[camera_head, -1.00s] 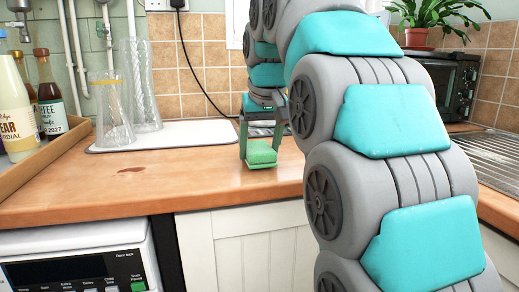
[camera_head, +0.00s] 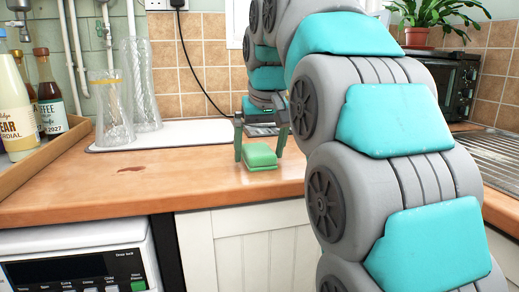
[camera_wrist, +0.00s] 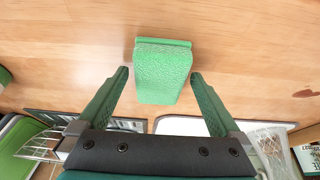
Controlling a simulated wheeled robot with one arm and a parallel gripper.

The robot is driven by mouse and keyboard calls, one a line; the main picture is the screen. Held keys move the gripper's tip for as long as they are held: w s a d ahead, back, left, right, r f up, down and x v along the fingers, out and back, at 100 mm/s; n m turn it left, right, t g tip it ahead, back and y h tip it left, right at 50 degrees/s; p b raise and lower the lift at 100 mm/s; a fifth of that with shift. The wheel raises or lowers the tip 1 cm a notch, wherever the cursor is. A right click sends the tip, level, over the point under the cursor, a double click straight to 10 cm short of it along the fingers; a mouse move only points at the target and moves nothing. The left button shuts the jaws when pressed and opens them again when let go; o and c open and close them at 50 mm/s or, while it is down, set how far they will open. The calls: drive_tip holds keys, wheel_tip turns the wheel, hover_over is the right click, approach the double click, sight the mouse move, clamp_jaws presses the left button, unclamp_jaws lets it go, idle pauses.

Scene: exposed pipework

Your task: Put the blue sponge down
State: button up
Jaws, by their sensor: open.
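The sponge is green in these views, not blue. It is a block (camera_head: 261,156) with a flat layer along one side, and it lies on the wooden counter (camera_head: 215,183) near the front edge. My gripper (camera_head: 259,148) is open around it, one finger on each side. In the wrist view, the sponge (camera_wrist: 162,75) sits between the spread fingers of my gripper (camera_wrist: 159,73), with a gap of bare wood on each side. I see no blue sponge.
A white tray (camera_head: 185,138) with tall glasses (camera_head: 112,108) stands behind on the left. A wooden box (camera_head: 48,155) of bottles is at the far left. A toaster oven (camera_head: 457,85) and metal drainer (camera_head: 495,160) are at the right. Counter left of the sponge is clear.

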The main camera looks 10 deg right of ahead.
drive_tip(key=shift+v, duration=1.05)
drive_tip(key=p+v, duration=0.3)
drive_tip(key=v, duration=0.2)
drive_tip(key=shift+r, duration=0.4)
drive_tip(key=shift+f, duration=0.1)
